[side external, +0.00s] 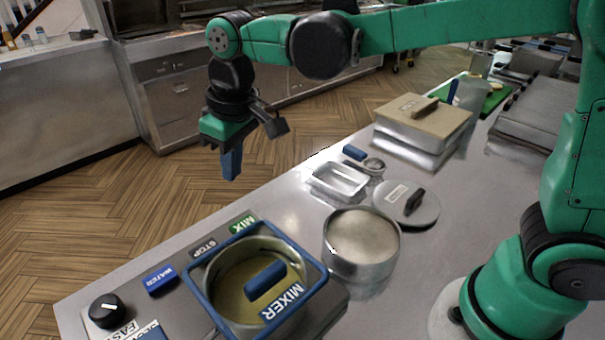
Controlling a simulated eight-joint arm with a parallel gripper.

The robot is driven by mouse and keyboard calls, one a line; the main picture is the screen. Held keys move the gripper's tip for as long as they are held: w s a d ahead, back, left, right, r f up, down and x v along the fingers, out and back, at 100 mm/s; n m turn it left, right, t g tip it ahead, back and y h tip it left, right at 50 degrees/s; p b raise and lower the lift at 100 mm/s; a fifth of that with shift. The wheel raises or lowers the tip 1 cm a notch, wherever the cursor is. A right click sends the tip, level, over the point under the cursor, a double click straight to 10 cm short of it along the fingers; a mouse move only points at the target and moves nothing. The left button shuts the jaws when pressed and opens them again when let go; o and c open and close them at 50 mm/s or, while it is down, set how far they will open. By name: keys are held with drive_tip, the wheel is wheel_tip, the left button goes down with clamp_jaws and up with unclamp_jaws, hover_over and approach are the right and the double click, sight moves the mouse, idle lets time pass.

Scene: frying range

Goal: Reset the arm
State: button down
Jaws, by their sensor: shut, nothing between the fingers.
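My gripper (231,165) hangs from the end of my green and black arm, in the upper left part of the side external view. Its blue fingers point down and are closed together with nothing between them. It is in the air, apart from the counter, and shows against the wooden floor beyond the counter's far edge. My arm stretches from the right across the top of the picture.
The steel counter (165,245) holds a blue-framed mixer (318,262), a round pot (362,268) with pale contents, a round lid (420,212), a small metal tray (340,178) and a lidded box (421,112). A black knob (106,311) sits at front left.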

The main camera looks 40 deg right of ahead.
drive_tip(key=s+d+f+m+t, duration=0.1)
drive_tip(key=s+d+m+t, duration=0.3)
drive_tip(key=s+d, duration=0.5)
drive_tip(key=d+t, duration=0.1)
drive_tip(key=d, duration=0.2)
drive_tip(key=shift+s+d+f+h, duration=0.2)
drive_tip(key=shift+d+f+h, duration=0.1)
drive_tip(key=shift+d+f, duration=0.1)
